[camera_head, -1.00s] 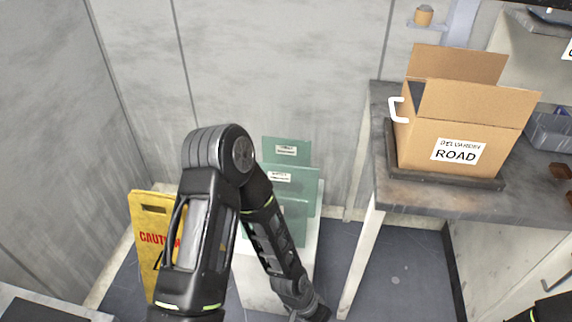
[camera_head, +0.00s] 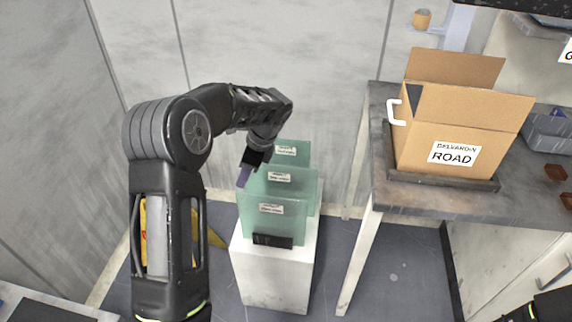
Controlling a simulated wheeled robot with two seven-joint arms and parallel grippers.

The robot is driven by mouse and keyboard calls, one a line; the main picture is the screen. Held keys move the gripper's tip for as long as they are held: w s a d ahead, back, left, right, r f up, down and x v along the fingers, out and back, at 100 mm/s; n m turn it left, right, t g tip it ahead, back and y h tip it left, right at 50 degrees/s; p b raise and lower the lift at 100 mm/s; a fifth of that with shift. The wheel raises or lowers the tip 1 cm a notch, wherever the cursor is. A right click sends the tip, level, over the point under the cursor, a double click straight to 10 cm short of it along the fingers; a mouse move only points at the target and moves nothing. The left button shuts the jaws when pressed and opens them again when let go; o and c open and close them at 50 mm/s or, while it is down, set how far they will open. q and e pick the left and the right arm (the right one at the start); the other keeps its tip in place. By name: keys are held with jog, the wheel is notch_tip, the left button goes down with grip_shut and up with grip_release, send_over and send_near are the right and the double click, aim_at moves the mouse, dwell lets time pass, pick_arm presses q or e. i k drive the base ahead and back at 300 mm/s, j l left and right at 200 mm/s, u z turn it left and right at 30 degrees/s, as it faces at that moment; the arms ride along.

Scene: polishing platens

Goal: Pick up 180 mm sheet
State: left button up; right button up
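Several green sheets with white labels stand upright one behind another on a white pedestal (camera_head: 270,275). The front sheet (camera_head: 272,220) sits in a dark holder (camera_head: 272,241); the middle sheet (camera_head: 295,186) and back sheet (camera_head: 297,152) rise behind it. The label print is too small to read, so I cannot tell which is the 180 mm sheet. My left gripper (camera_head: 245,174) points down at the upper left edge of the sheets; whether it touches them is unclear and its fingers are mostly hidden. Part of my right arm shows at the lower right corner, without its gripper.
An open cardboard box (camera_head: 450,130) labelled ROAD stands on a dark tray (camera_head: 440,178) on the grey workbench (camera_head: 500,203) at right. A yellow caution sign (camera_head: 150,235) is behind my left arm. Walls close in behind and left. Floor is clear between pedestal and bench.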

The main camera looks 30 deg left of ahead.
aim_at(287, 152)
jog(key=i, duration=1)
